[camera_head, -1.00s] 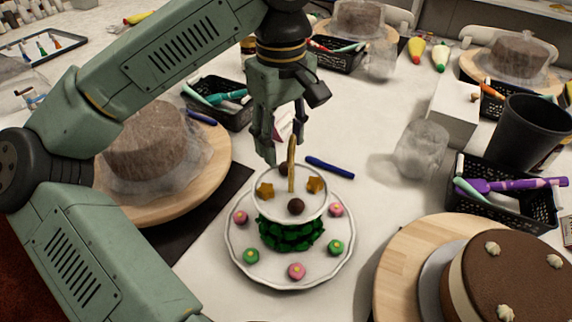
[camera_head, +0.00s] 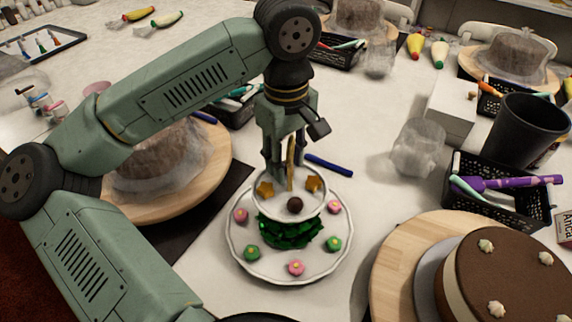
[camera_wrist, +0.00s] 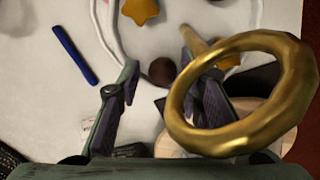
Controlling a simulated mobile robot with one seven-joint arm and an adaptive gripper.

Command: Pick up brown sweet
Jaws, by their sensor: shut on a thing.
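A two-tier white stand (camera_head: 240,262) holds sweets around a green middle. On its upper plate (camera_head: 318,213) are a brown sweet (camera_head: 295,205) at the front and two gold stars (camera_head: 314,184). A gold post (camera_head: 291,165) rises from the middle; its ring (camera_wrist: 180,105) looms large in the wrist view. My gripper (camera_head: 284,176) points down at the back of the upper plate, shut on another brown sweet (camera_wrist: 162,71), which shows between the fingers in the wrist view. My gripper hides that sweet in the head view.
Pink and green sweets (camera_head: 296,267) lie on the lower plate. A blue pen (camera_head: 328,166) lies behind the stand. A wrapped cake (camera_head: 160,165) on a wooden turntable stands left, and a chocolate cake (camera_head: 515,275) stands right.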

